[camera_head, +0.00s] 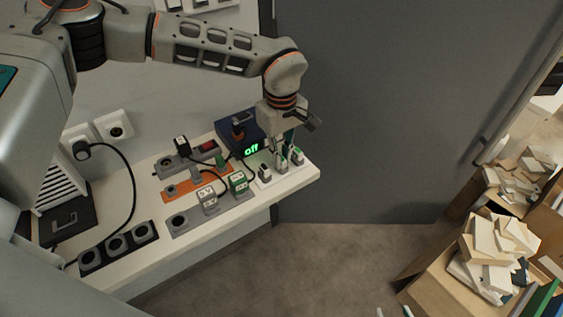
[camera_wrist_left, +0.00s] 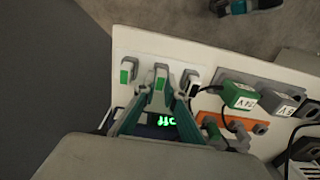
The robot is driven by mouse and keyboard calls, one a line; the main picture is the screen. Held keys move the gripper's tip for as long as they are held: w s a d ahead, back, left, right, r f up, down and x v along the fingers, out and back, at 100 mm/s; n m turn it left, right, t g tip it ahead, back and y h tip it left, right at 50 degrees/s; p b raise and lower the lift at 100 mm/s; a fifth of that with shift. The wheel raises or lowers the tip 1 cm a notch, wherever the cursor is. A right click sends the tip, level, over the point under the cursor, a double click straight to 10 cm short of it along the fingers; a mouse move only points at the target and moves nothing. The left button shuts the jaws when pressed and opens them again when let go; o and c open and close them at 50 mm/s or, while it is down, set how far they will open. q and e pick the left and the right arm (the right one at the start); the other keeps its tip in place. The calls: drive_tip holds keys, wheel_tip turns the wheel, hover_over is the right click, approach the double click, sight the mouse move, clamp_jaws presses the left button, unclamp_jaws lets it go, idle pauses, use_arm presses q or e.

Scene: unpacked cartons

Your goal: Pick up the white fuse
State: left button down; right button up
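Three small pale fuses with coloured faces stand in a row on a white plate (camera_head: 283,178) near the right end of the bench. My left gripper (camera_head: 284,153) points down over this row. In the left wrist view its teal fingers (camera_wrist_left: 159,95) converge on both sides of the middle white fuse (camera_wrist_left: 160,84), which has a green face, and appear shut on it. Whether the fuse is clear of the plate cannot be told. The other fuses stand left (camera_wrist_left: 127,72) and right (camera_wrist_left: 192,78) of it. Only two fingertips of my right gripper (camera_head: 394,312) show, apart, at the bottom edge.
A dark blue box with a green "off" display (camera_head: 251,149) stands behind the row. An orange socket strip (camera_head: 187,187), grey sockets, plugs and cables fill the bench to the left. A grey wall is close on the right. Cartons with wooden blocks (camera_head: 490,250) stand far right.

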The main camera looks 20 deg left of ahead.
use_arm(q)
drive_tip(key=shift+r, duration=0.15)
wheel_tip(320, 180, up, 20)
drive_tip(key=p, duration=0.1)
drive_tip(key=shift+p, duration=0.35)
idle(0.5)
